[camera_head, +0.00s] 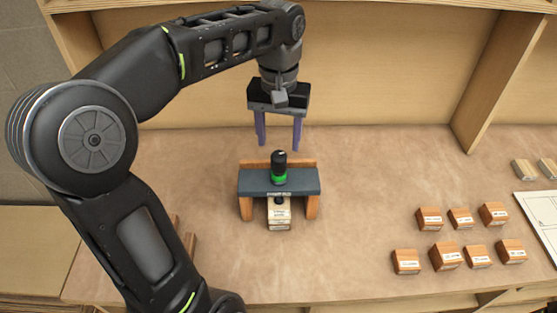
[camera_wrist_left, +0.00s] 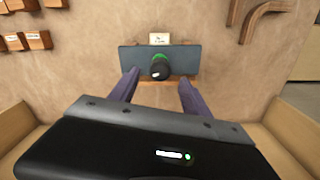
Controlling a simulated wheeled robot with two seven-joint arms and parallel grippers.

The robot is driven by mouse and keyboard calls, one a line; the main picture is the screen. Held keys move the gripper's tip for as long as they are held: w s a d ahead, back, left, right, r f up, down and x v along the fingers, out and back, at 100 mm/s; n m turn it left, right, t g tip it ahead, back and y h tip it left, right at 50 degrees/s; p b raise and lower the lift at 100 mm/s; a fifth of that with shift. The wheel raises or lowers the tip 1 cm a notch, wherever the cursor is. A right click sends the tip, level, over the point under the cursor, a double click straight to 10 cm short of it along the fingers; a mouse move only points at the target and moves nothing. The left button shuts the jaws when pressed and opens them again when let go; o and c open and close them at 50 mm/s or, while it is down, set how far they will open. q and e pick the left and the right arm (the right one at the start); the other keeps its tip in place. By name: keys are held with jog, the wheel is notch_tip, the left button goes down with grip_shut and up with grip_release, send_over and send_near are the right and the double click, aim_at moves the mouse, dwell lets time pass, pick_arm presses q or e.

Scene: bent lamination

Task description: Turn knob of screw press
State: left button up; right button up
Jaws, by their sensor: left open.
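The screw press (camera_head: 258,183) stands on the bench in the head view, with a dark grey top bar on wooden legs. Its black knob (camera_head: 279,160) with a green ring rises from the middle of the bar. A pale block (camera_head: 278,212) sits under the bar at the front. My left gripper (camera_head: 279,146) is open and points down, above and behind the press, apart from the knob. In the left wrist view the knob (camera_wrist_left: 160,69) shows centred beyond and between the two purple fingers (camera_wrist_left: 159,88). My right gripper is out of view.
Several small labelled wooden blocks (camera_head: 445,255) lie in two rows on the right. A white sheet (camera_head: 541,222) lies at the right edge. Curved wooden strips (camera_wrist_left: 262,15) show in the left wrist view. The bench around the press is clear.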

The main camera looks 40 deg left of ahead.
aim_at(279, 155)
pick_arm(q)
notch_tip(279, 155, down, 8)
jog(key=shift+r, duration=0.1)
dwell(0.4)
grip_shut()
dwell(0.5)
